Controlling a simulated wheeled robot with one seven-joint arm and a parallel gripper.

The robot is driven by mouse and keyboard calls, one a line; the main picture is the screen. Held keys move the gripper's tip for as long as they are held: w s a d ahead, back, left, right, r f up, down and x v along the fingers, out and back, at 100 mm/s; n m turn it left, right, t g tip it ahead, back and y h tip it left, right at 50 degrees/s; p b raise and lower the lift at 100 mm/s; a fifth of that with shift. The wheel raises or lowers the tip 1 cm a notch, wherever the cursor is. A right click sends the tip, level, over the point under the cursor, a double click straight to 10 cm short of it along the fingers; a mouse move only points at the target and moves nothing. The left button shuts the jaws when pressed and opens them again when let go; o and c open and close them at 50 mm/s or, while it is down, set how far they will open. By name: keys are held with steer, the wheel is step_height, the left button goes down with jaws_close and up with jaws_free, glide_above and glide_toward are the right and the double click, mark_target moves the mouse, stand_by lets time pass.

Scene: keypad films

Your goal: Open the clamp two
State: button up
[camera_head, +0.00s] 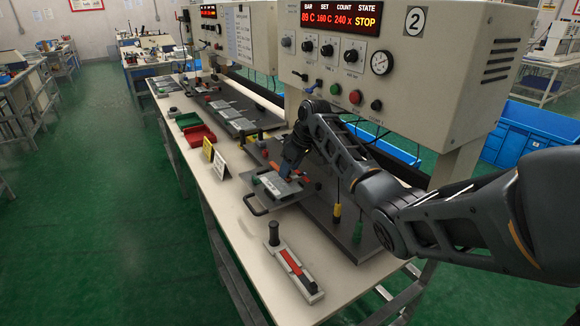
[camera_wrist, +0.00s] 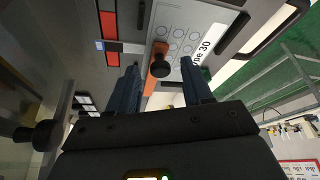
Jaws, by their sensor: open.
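The station marked 2 (camera_head: 414,21) has a dark fixture on the bench. In the head view a light grey keypad plate (camera_head: 274,184) lies in it. In the wrist view this plate (camera_wrist: 181,22) has printed circles and a label ending in "30". An orange clamp lever with a dark round knob (camera_wrist: 160,66) reaches over the plate's edge. My gripper (camera_head: 288,168) is over the fixture, partly hiding the clamp in the head view. In the wrist view my gripper's (camera_wrist: 161,70) two fingers are apart, one on each side of the knob. I cannot tell whether they touch it.
A display (camera_head: 341,18) reads STOP. A black-handled tool with a red strip (camera_head: 290,267) lies on the front bench. Yellow and white signs (camera_head: 213,158) and a red bin (camera_head: 198,135) stand left of the fixture.

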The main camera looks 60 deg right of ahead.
jaws_close()
stand_by(0.3)
stand_by(0.3)
